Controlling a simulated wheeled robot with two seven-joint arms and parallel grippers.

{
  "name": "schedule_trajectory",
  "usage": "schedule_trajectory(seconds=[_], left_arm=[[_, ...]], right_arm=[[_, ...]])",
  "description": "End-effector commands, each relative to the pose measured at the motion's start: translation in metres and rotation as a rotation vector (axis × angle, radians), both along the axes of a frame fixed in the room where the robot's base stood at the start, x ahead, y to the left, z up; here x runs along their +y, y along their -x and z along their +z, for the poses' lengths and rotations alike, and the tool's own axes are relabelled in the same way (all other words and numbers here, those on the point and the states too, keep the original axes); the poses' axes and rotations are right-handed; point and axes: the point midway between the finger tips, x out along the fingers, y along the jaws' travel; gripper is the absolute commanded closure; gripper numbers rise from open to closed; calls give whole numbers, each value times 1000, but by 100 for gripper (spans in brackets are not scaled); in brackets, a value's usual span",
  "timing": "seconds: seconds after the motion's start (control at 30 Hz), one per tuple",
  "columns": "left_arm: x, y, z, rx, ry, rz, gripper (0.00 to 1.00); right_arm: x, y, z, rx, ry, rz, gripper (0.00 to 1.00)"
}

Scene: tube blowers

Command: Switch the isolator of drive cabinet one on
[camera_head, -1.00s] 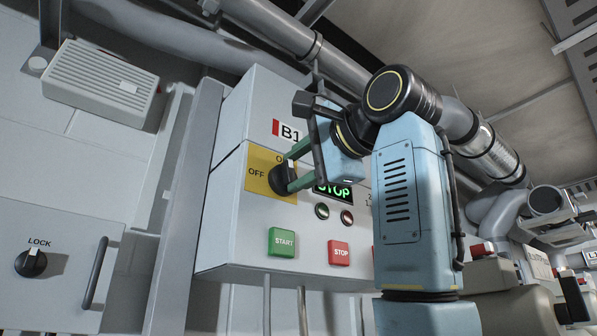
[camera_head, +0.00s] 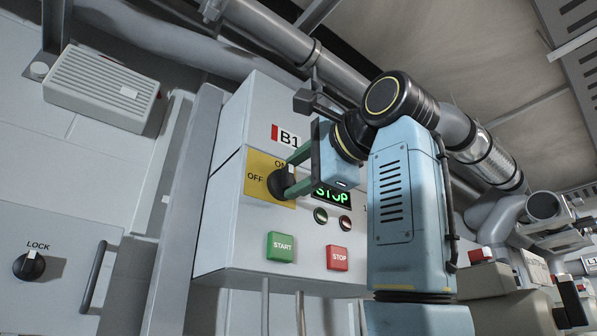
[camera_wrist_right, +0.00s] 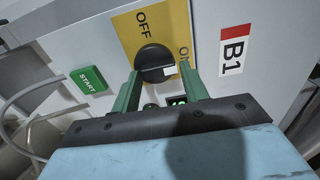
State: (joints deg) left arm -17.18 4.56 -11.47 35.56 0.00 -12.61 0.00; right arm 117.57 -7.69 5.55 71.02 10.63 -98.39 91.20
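The isolator is a black rotary knob (camera_head: 279,184) on a yellow plate (camera_head: 256,173) marked OFF and ON, on the cabinet labelled B1 (camera_head: 291,138). In the right wrist view the knob (camera_wrist_right: 154,60) has its white mark towards ON. My right gripper (camera_wrist_right: 160,88) is open, with its green fingers apart on either side of the knob's front. A small gap shows between the white mark and the nearer finger; contact at the other finger is unclear. In the head view the fingers (camera_head: 298,172) partly cover the knob. My left gripper is not in view.
Below the knob are a green START button (camera_head: 281,247) and a red STOP button (camera_head: 337,257). A lit display (camera_head: 331,194) reads STOP. A LOCK knob (camera_head: 29,265) and a handle (camera_head: 93,277) are on the left panel. Pipes run overhead.

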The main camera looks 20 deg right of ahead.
Motion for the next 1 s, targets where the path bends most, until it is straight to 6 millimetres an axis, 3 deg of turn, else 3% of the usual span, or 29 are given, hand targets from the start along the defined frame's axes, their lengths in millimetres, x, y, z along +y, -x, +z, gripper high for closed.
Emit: schedule_trajectory(seconds=[0.1,0.47,0.57,1.0], left_arm=[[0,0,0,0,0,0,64],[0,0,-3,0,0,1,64],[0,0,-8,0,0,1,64],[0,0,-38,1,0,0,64]], right_arm=[[0,0,0,0,1,0,40],[-1,5,-1,-2,2,1,40],[-6,17,-1,-5,1,0,40],[-38,104,-2,-4,1,0,40]])
